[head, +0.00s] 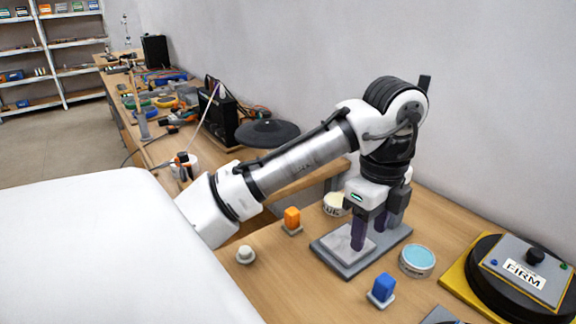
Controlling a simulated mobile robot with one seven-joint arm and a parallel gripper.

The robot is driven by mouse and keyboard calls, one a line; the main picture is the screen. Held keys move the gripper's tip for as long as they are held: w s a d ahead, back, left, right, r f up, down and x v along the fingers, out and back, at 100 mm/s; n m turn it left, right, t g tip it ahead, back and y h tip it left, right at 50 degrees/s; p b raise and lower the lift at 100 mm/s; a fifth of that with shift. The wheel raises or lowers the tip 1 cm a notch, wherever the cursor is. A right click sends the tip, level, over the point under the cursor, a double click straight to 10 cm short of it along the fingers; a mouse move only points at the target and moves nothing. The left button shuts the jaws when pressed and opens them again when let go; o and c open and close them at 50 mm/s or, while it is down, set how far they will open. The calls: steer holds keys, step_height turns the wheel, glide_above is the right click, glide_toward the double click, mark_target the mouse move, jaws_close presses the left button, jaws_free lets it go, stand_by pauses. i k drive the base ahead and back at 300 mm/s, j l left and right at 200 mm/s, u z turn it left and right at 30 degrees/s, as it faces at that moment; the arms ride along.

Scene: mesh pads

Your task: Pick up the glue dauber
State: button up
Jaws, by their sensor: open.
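My gripper (376,235) points down over a grey plate (340,264) with a pale square pad (347,243) on it. Its dark fingers are apart, and one reaches down close to the pad. I cannot see clearly what lies between or behind the fingers. I cannot tell for sure which thing is the glue dauber. Small upright pieces on pale bases stand nearby: an orange one (292,217) left of the plate and a blue one (383,287) in front of it. A small white knob-like piece (245,254) stands farther left.
A tin with pale blue contents (417,259) stands right of the plate, and a lettered white tin (336,204) behind it. A black round device marked FIRM (523,275) sits on a yellow base at right. A grey wall is behind. Another cluttered bench (150,130) runs back left.

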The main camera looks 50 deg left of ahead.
mark_target(292, 226)
steer(key=u, duration=1.35)
